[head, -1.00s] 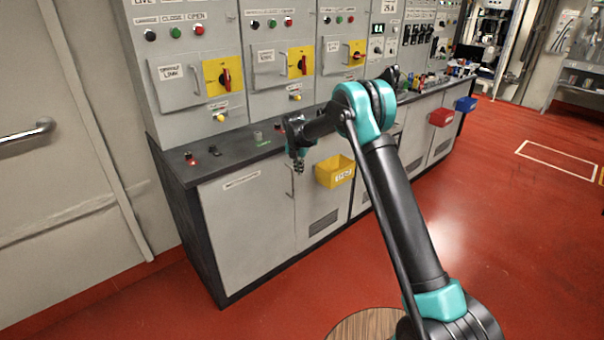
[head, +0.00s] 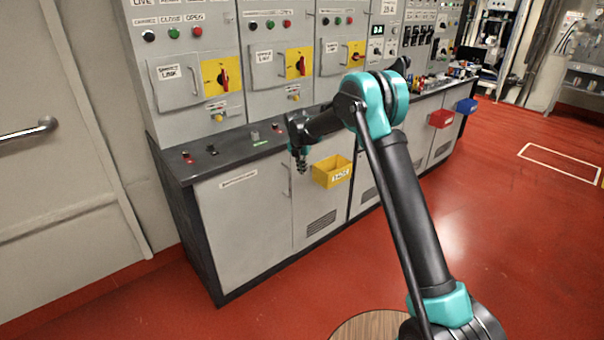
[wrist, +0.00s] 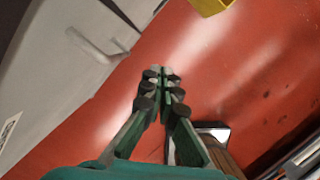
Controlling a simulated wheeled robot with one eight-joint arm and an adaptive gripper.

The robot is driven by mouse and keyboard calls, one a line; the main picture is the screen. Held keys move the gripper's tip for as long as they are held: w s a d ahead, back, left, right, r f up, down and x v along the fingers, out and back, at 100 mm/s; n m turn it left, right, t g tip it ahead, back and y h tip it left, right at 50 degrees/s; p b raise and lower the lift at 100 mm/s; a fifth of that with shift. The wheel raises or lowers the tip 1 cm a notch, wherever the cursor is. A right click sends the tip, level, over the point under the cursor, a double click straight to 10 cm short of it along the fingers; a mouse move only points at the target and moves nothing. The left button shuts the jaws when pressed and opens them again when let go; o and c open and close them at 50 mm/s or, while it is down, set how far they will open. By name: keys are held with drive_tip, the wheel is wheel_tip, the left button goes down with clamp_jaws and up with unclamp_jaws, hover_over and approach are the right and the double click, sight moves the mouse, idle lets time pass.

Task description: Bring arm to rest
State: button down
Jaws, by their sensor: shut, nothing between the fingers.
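My gripper (head: 300,162) hangs pointing down in front of the grey switchgear cabinet (head: 245,215), just left of the yellow bin (head: 332,171) in the head view. In the wrist view my gripper (wrist: 163,77) has its green fingers shut together, with nothing between them and the red floor beyond. My arm rises from the lower right, bends at a teal elbow and reaches left to the gripper. The gripper is apart from the bin in the wrist view, where a corner of the yellow bin (wrist: 208,5) shows at the top.
A dark worktop (head: 240,147) runs along the cabinets, with small items at its far end. A red bin (head: 441,118) and a blue bin (head: 466,105) hang farther along. A door handle (head: 30,129) is at left. Red floor (head: 520,230) is open on the right.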

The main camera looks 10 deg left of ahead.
wheel_tip(320, 180, up, 7)
drive_tip(key=s+d, duration=0.1)
drive_tip(key=d, duration=0.1)
drive_tip(key=s+d+r+m, duration=0.2)
drive_tip(key=s+d+m, duration=0.6)
drive_tip(key=d, duration=0.4)
drive_tip(key=s+d+r+m, duration=0.2)
drive_tip(key=s+d+m, duration=0.65)
drive_tip(key=d, duration=0.35)
drive_tip(key=s+d+f+m, duration=0.2)
drive_tip(key=s+d+m, duration=0.2)
drive_tip(key=s, duration=0.4)
drive_tip(key=s+d+f+m+t, duration=0.1)
drive_tip(key=s+d+f+m, duration=0.2)
drive_tip(key=s+m, duration=0.4)
drive_tip(key=s+d+f+m, duration=0.3)
drive_tip(key=s+d+m, duration=0.2)
drive_tip(key=s, duration=0.6)
drive_tip(key=shift+m+y, duration=0.3)
drive_tip(key=shift+m, duration=0.45)
drive_tip(key=shift+w+r, duration=0.1)
drive_tip(key=shift+w, duration=0.05)
